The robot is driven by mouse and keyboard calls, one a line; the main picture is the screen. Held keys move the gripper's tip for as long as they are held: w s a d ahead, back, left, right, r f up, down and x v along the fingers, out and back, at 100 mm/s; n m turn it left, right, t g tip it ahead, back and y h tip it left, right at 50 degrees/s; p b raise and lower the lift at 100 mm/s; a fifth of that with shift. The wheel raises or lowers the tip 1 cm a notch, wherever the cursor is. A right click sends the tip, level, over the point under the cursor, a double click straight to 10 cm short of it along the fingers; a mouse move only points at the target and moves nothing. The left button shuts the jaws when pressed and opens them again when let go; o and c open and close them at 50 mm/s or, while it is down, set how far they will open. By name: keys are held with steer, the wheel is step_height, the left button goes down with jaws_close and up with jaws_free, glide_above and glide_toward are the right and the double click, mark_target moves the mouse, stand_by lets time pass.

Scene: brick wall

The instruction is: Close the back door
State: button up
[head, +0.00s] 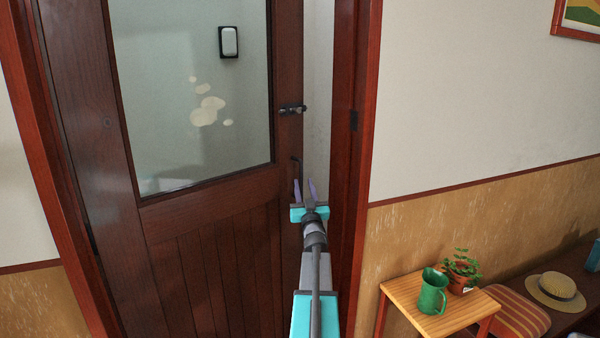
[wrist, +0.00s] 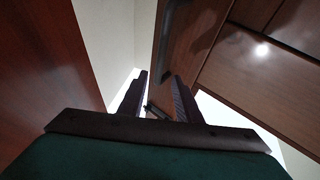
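The back door (head: 215,235) is dark reddish-brown wood with a large glass pane (head: 180,130). It stands ajar, with a pale gap between its right edge and the red-brown door frame (head: 352,160). A dark handle (head: 297,172) and a dark latch (head: 291,109) sit near that edge. My gripper (head: 305,184) is at the door's right edge, close to the handle and in front of the gap. The door (wrist: 250,80) fills the right side there. I cannot tell whether a finger touches the door.
A small wooden table (head: 425,300) with a green pitcher (head: 432,293) and a potted plant (head: 461,270) stands to the right. A bench (head: 510,265) with a straw hat (head: 556,289) is beyond it.

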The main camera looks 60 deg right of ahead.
mark_target(301, 173)
steer(key=shift+p+x, duration=0.7)
steer(key=shift+x, duration=3.25)
jaws_close()
